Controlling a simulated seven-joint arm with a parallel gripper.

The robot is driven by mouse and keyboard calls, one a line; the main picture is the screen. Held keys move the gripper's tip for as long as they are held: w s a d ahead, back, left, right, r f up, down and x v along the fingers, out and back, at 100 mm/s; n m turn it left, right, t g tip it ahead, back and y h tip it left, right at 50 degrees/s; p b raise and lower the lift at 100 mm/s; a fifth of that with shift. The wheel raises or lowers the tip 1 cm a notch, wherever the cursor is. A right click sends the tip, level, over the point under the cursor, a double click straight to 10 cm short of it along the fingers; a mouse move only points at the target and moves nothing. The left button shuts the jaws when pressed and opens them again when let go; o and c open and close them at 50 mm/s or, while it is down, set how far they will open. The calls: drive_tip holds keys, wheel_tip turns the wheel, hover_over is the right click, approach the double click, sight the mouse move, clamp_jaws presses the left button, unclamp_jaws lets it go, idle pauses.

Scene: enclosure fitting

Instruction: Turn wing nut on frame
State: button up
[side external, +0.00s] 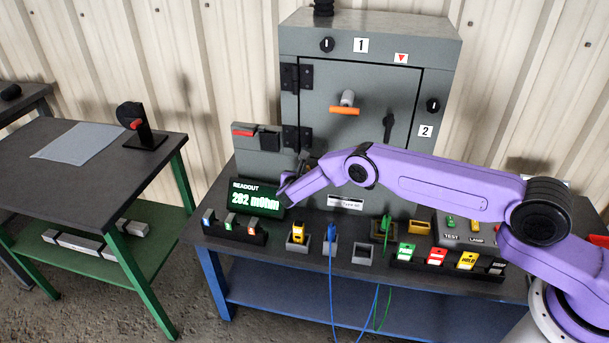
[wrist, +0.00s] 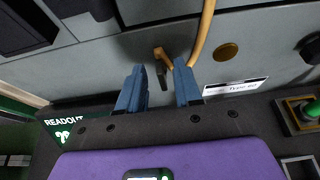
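My gripper (wrist: 159,68) has its two blue fingers apart, with nothing gripped between them. In the wrist view, a small brass-coloured piece (wrist: 161,54), which looks like the wing nut, sits on the grey cabinet face just beyond the gap between the fingertips. A short dark part (wrist: 162,76) shows below it, between the fingers; I cannot tell whether it belongs to the nut. No finger visibly touches the brass piece. In the side view, my gripper is low at the left front of the grey cabinet (side external: 377,90), behind the readout, and the nut cannot be made out.
A yellow-tan cable or strap (wrist: 203,35) runs close to the right finger. A brass disc (wrist: 227,51) and a white label (wrist: 234,87) lie right of it. The readout box (side external: 262,187) stands close to my wrist. Several small holders line the bench front.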

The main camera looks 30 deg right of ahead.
drive_tip(key=shift+d, duration=0.1)
clamp_jaws()
drive_tip(key=shift+d+m, duration=0.1)
drive_tip(key=shift+m, duration=0.2)
drive_tip(key=f+m+t, duration=0.1)
drive_tip(key=m+t, duration=0.1)
drive_tip(key=m, duration=0.3)
drive_tip(key=s+d+f+m+t+y, duration=0.1)
drive_tip(key=m+t, duration=0.2)
drive_tip(key=m, duration=0.2)
drive_tip(key=f+m+t+y, duration=0.1)
drive_tip(key=m+t, duration=0.2)
drive_tip(key=m, duration=0.3)
drive_tip(key=shift+s+d+f, duration=0.15)
drive_tip(key=shift+s+f, duration=0.05)
drive_tip(key=shift+s, duration=0.15)
idle(0.4)
drive_tip(key=shift+m, duration=0.3)
